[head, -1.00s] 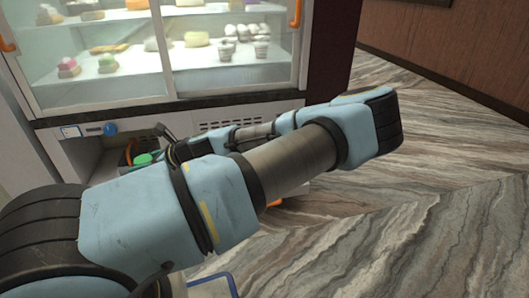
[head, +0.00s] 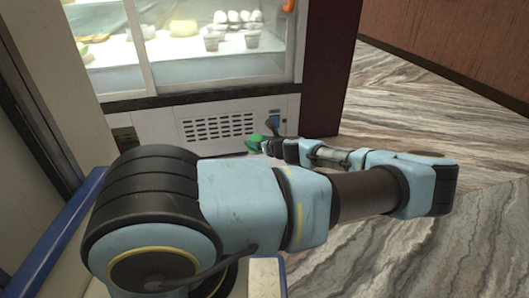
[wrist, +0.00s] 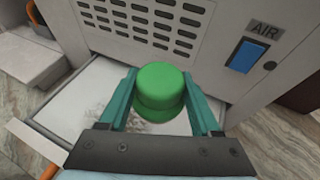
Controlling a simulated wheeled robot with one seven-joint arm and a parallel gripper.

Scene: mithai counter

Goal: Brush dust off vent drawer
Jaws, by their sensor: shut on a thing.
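A green round-topped piece (wrist: 160,90), seemingly the handle of a brush, is held between the two teal fingers of my gripper (wrist: 162,105). Its underside and any bristles are hidden. It also shows as a small green shape (head: 256,143) in the head view, below and right of the vent grille (head: 218,128). In the wrist view a pale, flat drawer (wrist: 85,85) sticks out below the slotted vent panel (wrist: 150,22). A grey dust patch (wrist: 118,119) lies on it, partly hidden behind the held piece and my gripper. I cannot tell whether the piece touches the drawer.
A blue switch (wrist: 246,56) under an AIR label sits on the panel, right of the vent. The glass display case (head: 215,55) stands above the panel. A blue-edged pale surface (head: 55,235) is at the left. Marble-patterned floor (head: 420,120) is open at the right.

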